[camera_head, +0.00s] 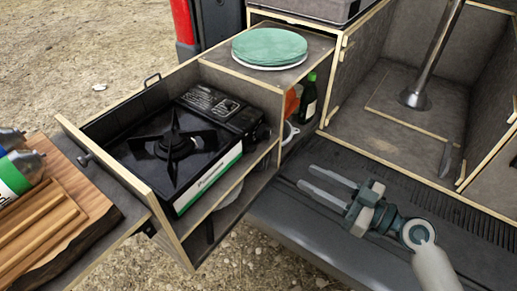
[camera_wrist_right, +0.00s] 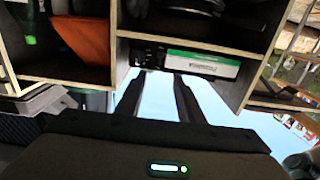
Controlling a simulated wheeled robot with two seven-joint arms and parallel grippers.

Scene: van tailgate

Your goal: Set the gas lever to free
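The black camping gas stove (camera_head: 185,140) sits in the pulled-out drawer, with a burner and pan support on top and a green and white front strip. A dark control part (camera_head: 262,132) is at its right end; I cannot make out the gas lever or its setting. The stove's strip (camera_wrist_right: 205,62) also shows in the right wrist view. My right gripper (camera_head: 310,180) is open and empty over the van's bumper area, to the right of the drawer and apart from the stove. Its two fingers (camera_wrist_right: 160,90) are spread in the wrist view. My left gripper is out of view.
Green plates (camera_head: 270,46) lie on the shelf right of the stove. A green bottle (camera_head: 308,98) and an orange item (camera_head: 291,103) stand in the compartment below. A wooden board (camera_head: 50,215) with bottles beside it is at left. The drawer's wooden front wall (camera_head: 125,185) stands upright.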

